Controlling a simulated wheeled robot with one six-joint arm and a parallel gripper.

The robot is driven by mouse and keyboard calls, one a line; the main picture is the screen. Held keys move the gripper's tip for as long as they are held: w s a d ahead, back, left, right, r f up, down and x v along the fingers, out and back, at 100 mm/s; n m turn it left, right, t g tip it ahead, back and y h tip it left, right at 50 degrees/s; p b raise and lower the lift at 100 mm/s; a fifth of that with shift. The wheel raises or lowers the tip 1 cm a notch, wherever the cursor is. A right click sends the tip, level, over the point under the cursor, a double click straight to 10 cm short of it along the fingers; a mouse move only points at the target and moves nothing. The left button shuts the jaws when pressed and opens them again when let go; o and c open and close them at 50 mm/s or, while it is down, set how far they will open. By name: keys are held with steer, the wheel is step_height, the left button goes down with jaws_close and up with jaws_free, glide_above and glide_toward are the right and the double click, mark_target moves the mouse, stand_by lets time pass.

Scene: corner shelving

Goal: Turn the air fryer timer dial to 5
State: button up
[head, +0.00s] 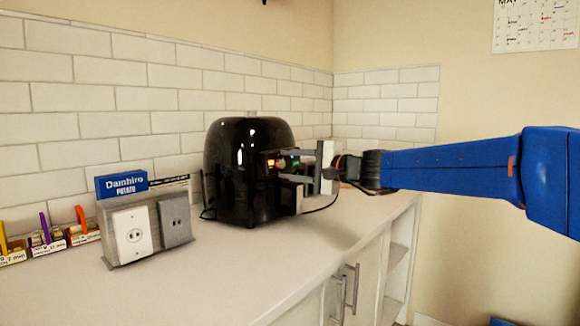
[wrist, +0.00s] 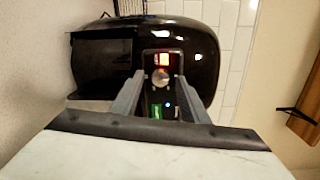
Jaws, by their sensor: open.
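The black air fryer (head: 240,165) stands on the counter against the tiled wall. Its front panel faces right, toward my gripper (head: 295,170). In the wrist view the air fryer (wrist: 196,50) fills the upper middle, turned sideways. Its round silver timer dial (wrist: 161,76) sits on the panel, next to a lit orange-red display (wrist: 162,58) and a green label (wrist: 156,110). My gripper (wrist: 160,85) is open, with one finger on each side of the dial. I cannot tell whether the fingers touch it. The dial's numbers are too small to read.
A grey holder with a white outlet plate (head: 131,234) and a grey plate (head: 176,221) stands left of the fryer. Several small labelled boxes (head: 82,233) stand farther left. The front of the counter (head: 230,275) is clear. A black cord lies by the fryer.

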steer(key=v, duration=1.7)
steer(key=shift+d, duration=0.2)
steer(key=shift+s, duration=0.1)
steer(key=s+d+f+n+g+h, duration=0.2)
steer(key=s+f+n+h, duration=0.1)
steer(key=s+f, duration=0.7)
steer(key=s+d+f+n+g+h, duration=0.2)
steer(key=s+d+f+h, duration=0.15)
steer(key=s+f, duration=0.6)
steer(key=s+d+f+n+h, duration=0.2)
steer(key=s+d+f, duration=0.3)
steer(key=f, duration=0.3)
steer(key=s+d+f+n+g+h, duration=0.1)
steer(key=s+d+f+n+h, duration=0.1)
steer(key=s+d+f+h, duration=0.3)
step_height(320, 180, down, 3)
steer(key=d, duration=0.2)
steer(key=shift+d, duration=0.35)
steer(key=shift+r+h, duration=0.2)
steer(key=shift+h, duration=0.05)
